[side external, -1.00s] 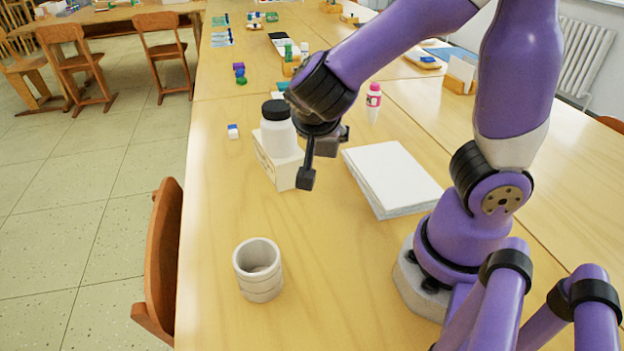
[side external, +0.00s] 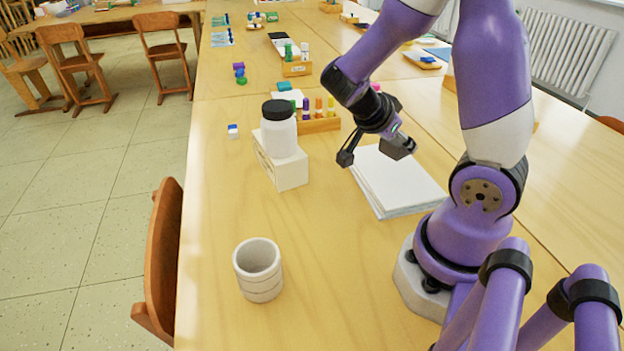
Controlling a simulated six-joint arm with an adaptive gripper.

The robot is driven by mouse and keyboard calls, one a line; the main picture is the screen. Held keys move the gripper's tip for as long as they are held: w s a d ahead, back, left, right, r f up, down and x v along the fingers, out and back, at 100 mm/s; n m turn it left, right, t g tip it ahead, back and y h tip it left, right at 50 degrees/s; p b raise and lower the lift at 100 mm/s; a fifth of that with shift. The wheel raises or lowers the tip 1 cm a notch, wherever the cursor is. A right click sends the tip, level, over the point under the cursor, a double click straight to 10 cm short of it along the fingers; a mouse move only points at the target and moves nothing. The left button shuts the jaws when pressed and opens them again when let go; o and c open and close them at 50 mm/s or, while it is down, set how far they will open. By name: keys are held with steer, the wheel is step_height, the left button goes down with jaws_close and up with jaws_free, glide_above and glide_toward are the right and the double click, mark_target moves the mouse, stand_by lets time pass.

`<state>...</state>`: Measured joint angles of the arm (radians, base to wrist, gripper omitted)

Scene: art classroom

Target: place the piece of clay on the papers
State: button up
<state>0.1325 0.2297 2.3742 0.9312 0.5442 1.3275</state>
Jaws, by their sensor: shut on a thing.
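The papers (side external: 402,187) are a white stack lying flat on the table, in front of my base. My gripper (side external: 372,156) is over the far left part of the stack, with its fingers pointing down and spread to either side. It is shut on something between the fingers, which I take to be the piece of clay. The clay cannot be told apart from the white paper behind it. The height of the fingertips above the papers is hard to judge.
A white jar with a black lid (side external: 279,130) stands on a pale box (side external: 284,168), left of the papers. A grey ribbed cup (side external: 258,272) stands nearer. Several coloured bottles in a wooden holder (side external: 318,125) are behind. The table (side external: 325,260) is clear between cup and papers.

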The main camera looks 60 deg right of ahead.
mark_target(387, 149)
steer(key=shift+f, duration=2)
steer(key=shift+f, duration=0.1)
steer(key=o, duration=1.4)
steer(key=shift+w+r, duration=0.1)
steer(key=shift+r, duration=0.15)
steer(key=w+a+r+n+t+y, duration=0.1)
steer(key=a+r+n+t+y, duration=0.1)
steer(key=a+n, duration=0.4)
steer(key=w+a+r+n+t+y, duration=0.2)
steer(key=a+r+n+t+y, duration=0.1)
steer(key=a+r+n, duration=0.4)
steer(key=w+a+r+n+t+y, duration=0.1)
steer(key=a+r+n+t+y, duration=0.2)
steer(key=a+n, duration=0.3)
steer(key=shift+w+a+r+n+t, duration=0.2)
steer(key=shift+r+n+t, duration=0.15)
steer(key=shift+n, duration=0.55)
steer(key=shift+w+a+r+n+t, duration=0.15)
steer(key=shift+r+n+t, duration=0.15)
steer(key=shift+n, duration=0.6)
